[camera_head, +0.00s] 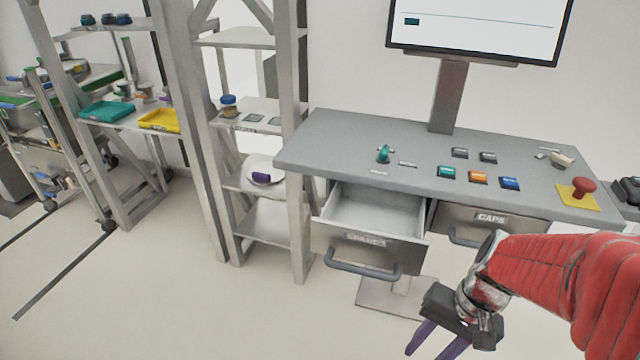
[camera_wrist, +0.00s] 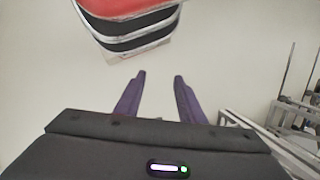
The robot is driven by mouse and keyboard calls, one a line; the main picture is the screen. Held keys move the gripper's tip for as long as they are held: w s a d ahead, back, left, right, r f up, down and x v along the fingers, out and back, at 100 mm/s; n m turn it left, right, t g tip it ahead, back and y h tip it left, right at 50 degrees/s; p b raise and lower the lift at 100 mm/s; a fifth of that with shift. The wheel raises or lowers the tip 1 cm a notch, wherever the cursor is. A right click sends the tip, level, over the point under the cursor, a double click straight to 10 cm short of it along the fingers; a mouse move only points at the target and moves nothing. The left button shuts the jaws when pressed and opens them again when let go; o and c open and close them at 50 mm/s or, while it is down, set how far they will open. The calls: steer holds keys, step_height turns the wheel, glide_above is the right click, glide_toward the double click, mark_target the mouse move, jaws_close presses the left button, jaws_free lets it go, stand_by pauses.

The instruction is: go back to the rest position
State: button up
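My gripper (camera_head: 436,341) is at the lower right of the head view, in front of the desk and below its top, at the end of my red-sleeved arm. Its two purple fingers stand apart with nothing between them. They also show in the wrist view (camera_wrist: 158,92), with pale floor or wall beyond. The fingers touch nothing that I can see.
The left desk drawer (camera_head: 362,252) is pulled open and looks empty. The CAPS drawer (camera_head: 470,224) beside it looks shut. The grey desk (camera_head: 420,165) carries coloured buttons and a red emergency knob (camera_head: 584,186). A shelf rack (camera_head: 262,180) stands left. Floor (camera_head: 160,290) is clear at lower left.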

steer(key=a+r+n+t+h, duration=0.1)
steer(key=a+r+n+t, duration=0.1)
steer(key=r, duration=0.6)
steer(key=a+r+n+t+h, duration=0.2)
steer(key=r+n+t, duration=0.1)
steer(key=r, duration=0.4)
steer(key=shift+w+a+r+t, duration=0.15)
steer(key=shift+a+r+t, duration=0.2)
steer(key=shift+t, duration=0.25)
